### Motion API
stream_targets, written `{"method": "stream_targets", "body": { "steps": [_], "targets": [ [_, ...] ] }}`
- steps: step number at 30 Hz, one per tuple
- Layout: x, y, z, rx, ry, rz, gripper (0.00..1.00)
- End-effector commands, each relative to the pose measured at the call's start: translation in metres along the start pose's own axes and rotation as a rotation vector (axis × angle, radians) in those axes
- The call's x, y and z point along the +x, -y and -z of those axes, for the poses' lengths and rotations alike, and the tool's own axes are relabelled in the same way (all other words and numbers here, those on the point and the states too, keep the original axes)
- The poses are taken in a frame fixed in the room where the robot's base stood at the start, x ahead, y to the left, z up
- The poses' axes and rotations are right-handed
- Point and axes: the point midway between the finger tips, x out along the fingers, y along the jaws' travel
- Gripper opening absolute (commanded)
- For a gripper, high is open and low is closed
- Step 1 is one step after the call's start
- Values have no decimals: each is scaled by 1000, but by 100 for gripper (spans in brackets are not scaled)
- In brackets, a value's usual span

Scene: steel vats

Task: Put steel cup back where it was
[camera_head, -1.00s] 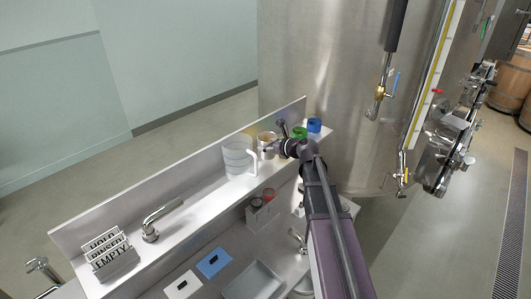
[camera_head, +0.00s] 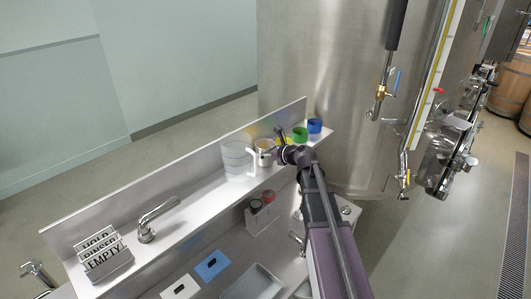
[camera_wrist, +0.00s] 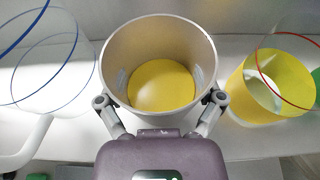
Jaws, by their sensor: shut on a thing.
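The steel cup (camera_wrist: 155,42) is upright between the fingers of my gripper (camera_wrist: 161,100) in the wrist view. The fingers press its sides. Its inner wall is greyish beige and its bottom looks yellow. In the head view the cup (camera_head: 264,158) is over the rear shelf, just right of the clear jug (camera_head: 236,158), with my gripper (camera_head: 274,154) at its right side. My wrist hides part of it. I cannot tell whether its base touches the shelf.
A yellow cup (camera_head: 284,141), a green cup (camera_head: 299,134) and a blue cup (camera_head: 314,125) stand right of my gripper on the shelf. The jug's handle is close to the steel cup's left side. A tap (camera_head: 155,217) and sign holder (camera_head: 103,258) are farther left.

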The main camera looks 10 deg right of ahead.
Motion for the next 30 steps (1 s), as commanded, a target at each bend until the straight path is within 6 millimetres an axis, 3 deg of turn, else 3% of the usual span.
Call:
{"method": "stream_targets", "body": {
  "steps": [3,4,5,23,30],
  "targets": [
    [1,0,3,0,0,0,28],
    [1,0,3,0,0,0,92],
    [1,0,2,0,0,0,100],
    [0,0,-1,0,0,0,100],
    [-26,-1,-2,1,0,2,100]
  ]
}}
